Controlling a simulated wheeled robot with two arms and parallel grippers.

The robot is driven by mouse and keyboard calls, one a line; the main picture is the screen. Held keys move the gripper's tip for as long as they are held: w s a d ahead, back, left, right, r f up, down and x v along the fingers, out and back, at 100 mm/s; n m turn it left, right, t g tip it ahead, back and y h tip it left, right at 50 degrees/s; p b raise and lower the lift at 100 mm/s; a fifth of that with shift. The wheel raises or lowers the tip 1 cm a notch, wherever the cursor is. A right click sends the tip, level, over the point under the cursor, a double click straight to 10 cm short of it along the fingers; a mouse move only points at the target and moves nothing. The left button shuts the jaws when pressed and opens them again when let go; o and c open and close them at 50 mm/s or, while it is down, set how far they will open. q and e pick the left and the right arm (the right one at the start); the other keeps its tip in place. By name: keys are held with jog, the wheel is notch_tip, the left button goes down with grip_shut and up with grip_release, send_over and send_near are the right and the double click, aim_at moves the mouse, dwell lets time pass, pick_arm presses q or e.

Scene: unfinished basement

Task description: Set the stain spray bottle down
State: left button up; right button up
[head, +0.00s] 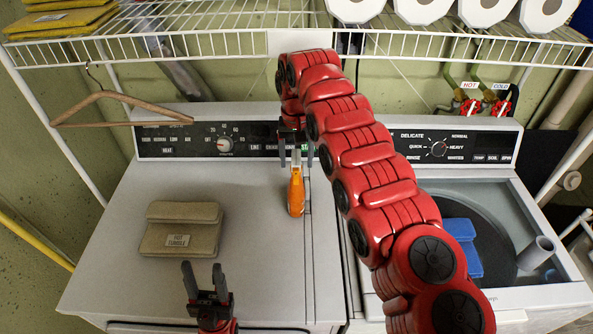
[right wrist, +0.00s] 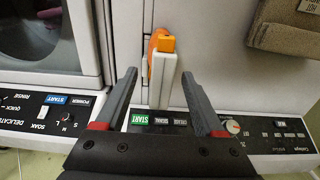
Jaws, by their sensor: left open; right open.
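The stain spray bottle (head: 296,195), orange with a white upper part, stands on the dryer top (head: 255,240), near its right edge. In the right wrist view the bottle (right wrist: 162,72) shows between and just beyond the fingertips, with gaps on both sides. My right gripper (head: 296,158) is open behind the bottle, near the dryer's control panel; its open fingers also show in the right wrist view (right wrist: 159,78). My left gripper (head: 208,283) is open and empty over the dryer's front edge.
A tan padded object (head: 178,238) labelled "hot handle" lies left of the bottle. The open washer (head: 520,225) is to the right, with a blue object (head: 462,245) in it. A wire shelf (head: 210,45) hangs above, with a wooden hanger (head: 118,98) at left.

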notch_tip(320, 180, up, 8)
jog(key=p, duration=0.6)
jog(key=shift+f, duration=0.1)
jog(key=shift+r+p, duration=0.25)
jog(key=shift+p, duration=0.1)
jog(key=shift+s+f, duration=0.1)
